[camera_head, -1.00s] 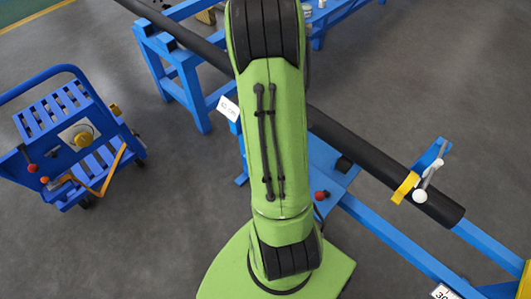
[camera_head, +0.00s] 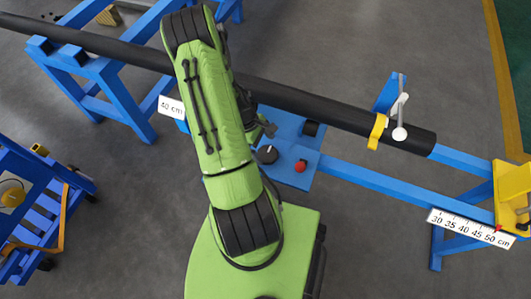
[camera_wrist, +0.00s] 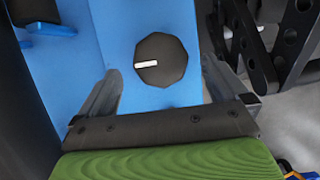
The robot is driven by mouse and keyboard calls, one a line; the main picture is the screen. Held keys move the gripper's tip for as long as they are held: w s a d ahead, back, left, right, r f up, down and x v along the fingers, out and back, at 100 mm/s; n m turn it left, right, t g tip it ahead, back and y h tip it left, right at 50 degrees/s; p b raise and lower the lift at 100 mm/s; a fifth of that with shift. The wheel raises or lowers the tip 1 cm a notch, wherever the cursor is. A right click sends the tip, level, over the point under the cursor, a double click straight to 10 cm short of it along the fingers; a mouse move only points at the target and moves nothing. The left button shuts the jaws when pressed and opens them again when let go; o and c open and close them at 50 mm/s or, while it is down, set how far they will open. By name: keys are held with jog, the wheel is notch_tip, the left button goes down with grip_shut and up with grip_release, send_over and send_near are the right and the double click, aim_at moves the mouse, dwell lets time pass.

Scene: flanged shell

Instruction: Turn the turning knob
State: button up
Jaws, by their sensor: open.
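The turning knob (camera_wrist: 161,60) is a black, many-sided dial with a white pointer line towards the left in the wrist view. It sits on a blue panel (camera_wrist: 110,30). In the head view the knob (camera_head: 267,154) is on the blue panel just right of my green arm, left of a red button. My gripper (camera_wrist: 160,78) is open and empty. In the wrist view its two fingers stand apart on either side of the knob, and the knob shows just beyond the fingertips. I cannot tell the height left between them. My arm hides most of the gripper in the head view.
The red button (camera_head: 301,166) is close to the knob. A long black pipe (camera_head: 330,111) runs behind the panel, with a yellow band and white-ended clamp handle (camera_head: 400,130). A ruler plate (camera_head: 470,228) is at right, a blue cart (camera_head: 45,215) at left.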

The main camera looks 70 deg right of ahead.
aim_at(267, 153)
jog(key=shift+b+x, duration=0.3)
jog(key=shift+x, duration=1.25)
jog(key=shift+c, duration=0.5)
jog(key=c, duration=1)
jog(key=shift+o, duration=0.2)
